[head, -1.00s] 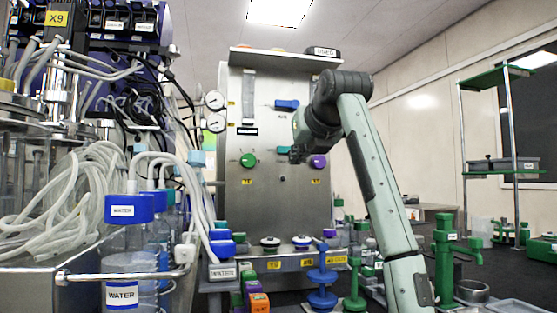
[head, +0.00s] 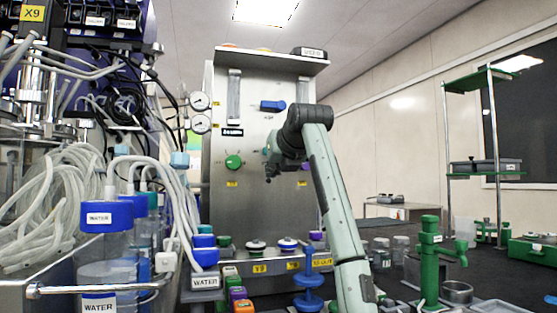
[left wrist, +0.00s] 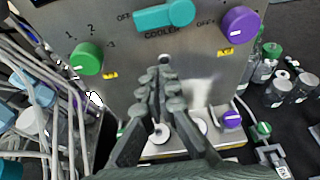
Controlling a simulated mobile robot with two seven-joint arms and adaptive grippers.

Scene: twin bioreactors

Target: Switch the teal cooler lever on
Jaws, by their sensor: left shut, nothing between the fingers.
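The teal cooler lever (left wrist: 160,17) is on the steel panel in the left wrist view. Its handle points left, toward the OFF mark, with the COOLER label below. In the head view it is mostly hidden behind my left gripper. My left gripper (left wrist: 163,78) is shut and empty, fingertips together, below the lever in the wrist view and apart from it in the picture. In the head view the left gripper (head: 270,172) is in front of the panel, right of the green knob. My right gripper is not in view.
A green knob (left wrist: 87,58) is left of the lever and a purple knob (left wrist: 240,24) right of it. A blue lever (head: 272,106) is higher on the panel (head: 222,200). Tubes (head: 50,200) and bottles crowd the left; a green stand (head: 430,265) is at right.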

